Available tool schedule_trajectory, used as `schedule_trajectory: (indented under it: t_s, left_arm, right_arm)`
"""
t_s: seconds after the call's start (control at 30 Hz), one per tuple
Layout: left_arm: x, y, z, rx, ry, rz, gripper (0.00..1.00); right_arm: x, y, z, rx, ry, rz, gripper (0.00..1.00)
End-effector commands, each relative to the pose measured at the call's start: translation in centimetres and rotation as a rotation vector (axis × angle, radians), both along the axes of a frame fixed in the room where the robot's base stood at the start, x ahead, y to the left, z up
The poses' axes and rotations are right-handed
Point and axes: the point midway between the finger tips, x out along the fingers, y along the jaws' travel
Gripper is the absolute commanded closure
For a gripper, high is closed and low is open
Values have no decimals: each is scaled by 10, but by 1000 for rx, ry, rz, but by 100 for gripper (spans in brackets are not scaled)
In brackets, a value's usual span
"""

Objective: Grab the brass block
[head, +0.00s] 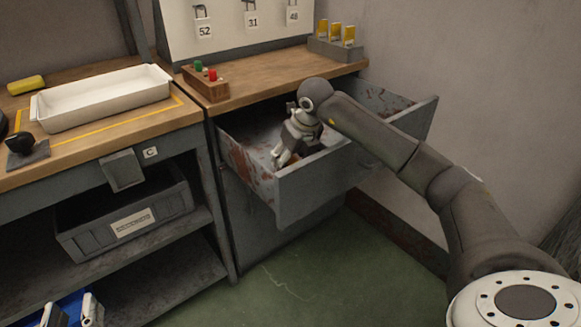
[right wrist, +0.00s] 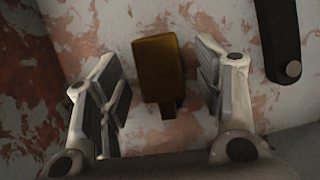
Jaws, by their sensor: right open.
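The brass block (right wrist: 158,68) lies on the worn, rust-patched floor of the open drawer, seen in the right wrist view. My right gripper (right wrist: 160,80) is open, with one finger on each side of the block and visible gaps between. In the head view my right gripper (head: 283,157) reaches down into the drawer (head: 305,190), and the block cannot be made out there. My left gripper (head: 70,313) is at the bottom left edge of the head view, its fingers apart, partly cut off by the frame.
A dark bar (right wrist: 280,40) lies right of the block. The drawer walls surround my right gripper. A wooden holder (head: 205,82) with coloured pegs and a grey rack (head: 335,48) stand on the worktop. A white tray (head: 105,97) sits on the left bench.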

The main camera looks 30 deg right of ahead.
Motion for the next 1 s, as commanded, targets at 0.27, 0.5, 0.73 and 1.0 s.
schedule_trajectory:
  t_s: [0.27,0.5,0.73,1.0]
  left_arm:
    - [0,0,2,-3,-11,-1,60]
    - [0,0,2,-3,-11,-1,60]
    - [0,-1,3,-3,-11,-1,60]
    - [0,-1,2,-3,-8,-1,60]
  right_arm:
    - [1,0,-1,0,0,0,41]
    - [0,0,-1,0,0,0,71]
    - [1,0,0,0,-2,-1,98]
    - [1,0,1,0,-3,-1,98]
